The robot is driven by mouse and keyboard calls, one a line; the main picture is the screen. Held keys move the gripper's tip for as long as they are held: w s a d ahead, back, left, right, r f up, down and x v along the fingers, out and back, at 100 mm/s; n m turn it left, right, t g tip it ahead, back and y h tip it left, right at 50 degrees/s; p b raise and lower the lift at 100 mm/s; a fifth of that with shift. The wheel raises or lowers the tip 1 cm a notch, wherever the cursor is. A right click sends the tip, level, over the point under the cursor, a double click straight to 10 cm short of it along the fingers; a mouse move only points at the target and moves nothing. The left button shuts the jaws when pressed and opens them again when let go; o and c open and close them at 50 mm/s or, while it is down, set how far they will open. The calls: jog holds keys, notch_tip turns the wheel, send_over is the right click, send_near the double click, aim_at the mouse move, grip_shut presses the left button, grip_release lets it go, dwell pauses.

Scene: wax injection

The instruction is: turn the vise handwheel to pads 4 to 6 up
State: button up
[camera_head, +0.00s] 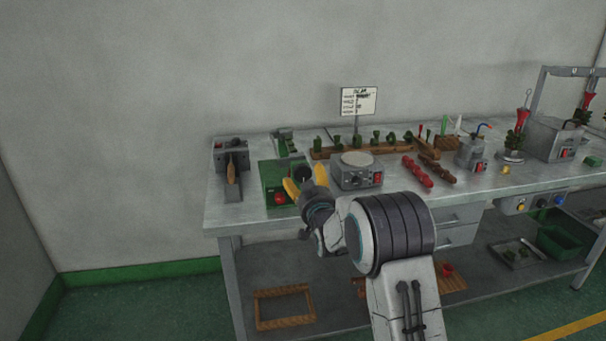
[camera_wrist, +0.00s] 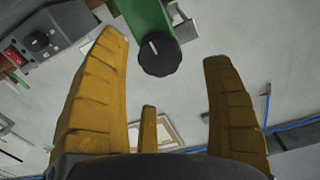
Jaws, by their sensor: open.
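A round black handwheel (camera_wrist: 160,57) with a white mark on its face sits at the end of a green body (camera_wrist: 147,16) in the wrist view. In the head view a green unit (camera_head: 272,176) with a red button stands near the left end of the bench, and a dark round part shows beside my fingers. My gripper (camera_head: 306,180) is open there, its yellow fingers spread over the unit's right side. In the wrist view my gripper (camera_wrist: 166,45) has one finger on each side of the handwheel, with gaps to both. I see no readable pad numbers.
A grey tool with a wooden handle (camera_head: 232,174) stands to the left. A wooden rack of green pieces (camera_head: 345,152) is behind. A sign (camera_head: 359,100) rises at the back.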

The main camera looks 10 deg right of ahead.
aim_at(303, 175)
jog(key=shift+w+p, duration=0.35)
jog(key=shift+w, duration=2.05)
jog(key=c, duration=1.2)
jog(key=shift+b, duration=0.3)
